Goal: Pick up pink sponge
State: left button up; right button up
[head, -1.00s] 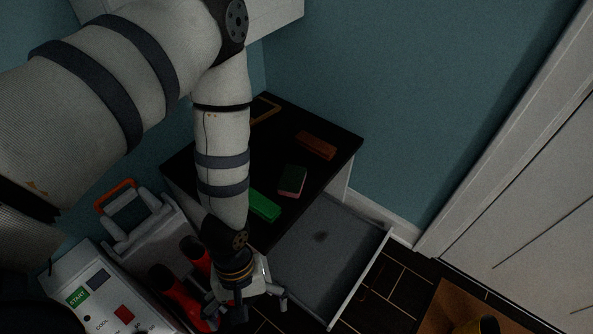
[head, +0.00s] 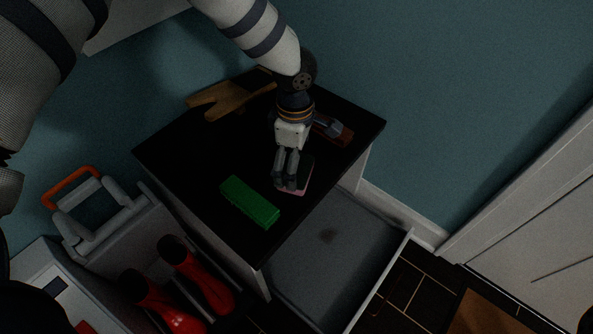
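The pink sponge (head: 302,187) has a dark upper layer and a pink lower edge. It lies on the black top of the cabinet (head: 190,145), near the right front edge. My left gripper (head: 285,187) points down at the sponge, with its fingers over the left part and hiding some of it. The fingers look close together, but I cannot tell whether they are shut or touching the sponge. My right gripper is not in view.
A green block (head: 250,202) lies left of the sponge. A reddish-brown brush (head: 335,130) and a wooden item (head: 222,102) lie behind. An open grey drawer (head: 335,255) juts out below. Red boots (head: 200,275) and a grey bin with an orange handle (head: 70,186) stand at left.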

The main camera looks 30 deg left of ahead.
pick_arm(q)
notch_tip(320, 180, down, 3)
jog(key=shift+r, duration=0.1)
jog(key=c, duration=0.8)
notch_tip(320, 180, up, 4)
jog(key=shift+w+p, duration=0.15)
jog(key=shift+p, duration=0.4)
jog(key=s+r, duration=0.1)
jog(key=s+d+r+p, duration=0.1)
jog(key=r, duration=0.1)
jog(key=s+d+r, duration=0.1)
jog(key=shift+s+r+p, duration=0.3)
jog(key=shift+p, duration=0.1)
jog(key=s+d+r, duration=0.1)
jog(key=s, duration=0.2)
jog(key=s+d+r+p, duration=0.1)
jog(key=s+d+r, duration=0.1)
jog(key=s, duration=0.1)
jog(key=s+d+r, duration=0.1)
jog(key=s, duration=0.2)
jog(key=shift+d+r, duration=0.25)
jog(key=shift+d, duration=0.15)
